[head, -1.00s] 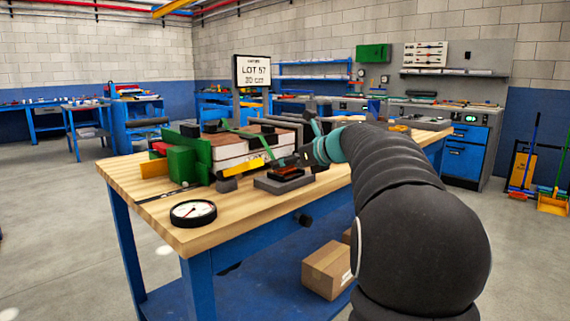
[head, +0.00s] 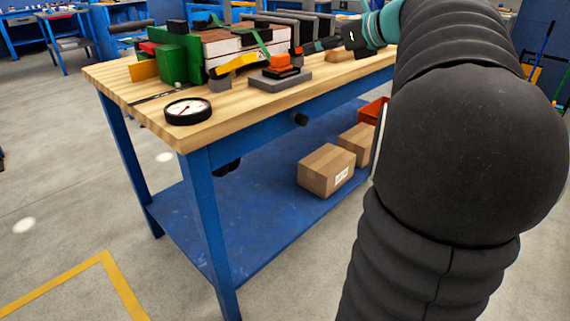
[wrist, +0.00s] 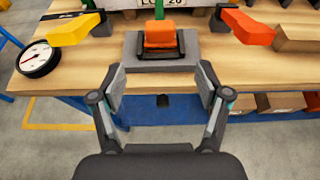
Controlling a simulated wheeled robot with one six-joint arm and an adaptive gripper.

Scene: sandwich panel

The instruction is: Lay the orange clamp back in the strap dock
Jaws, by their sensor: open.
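The orange clamp (wrist: 160,36) sits on the grey dock block (wrist: 190,48), within a dark cradle, near the table's front edge. In the head view the clamp (head: 280,68) also rests on the dock (head: 270,83). My gripper (wrist: 160,82) is open and empty, its two fingers spread apart in front of the dock and clear of the clamp. In the head view my gripper (head: 322,46) is at the right of the dock, partly hidden by my arm. How deeply the clamp is seated cannot be told.
A yellow-handled clamp (wrist: 75,30) stands left of the dock and a red-orange one (wrist: 247,27) right of it. A round dial gauge (head: 190,109) lies at the front left of the wooden table (head: 215,125). Cardboard boxes (head: 326,171) sit on the lower shelf.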

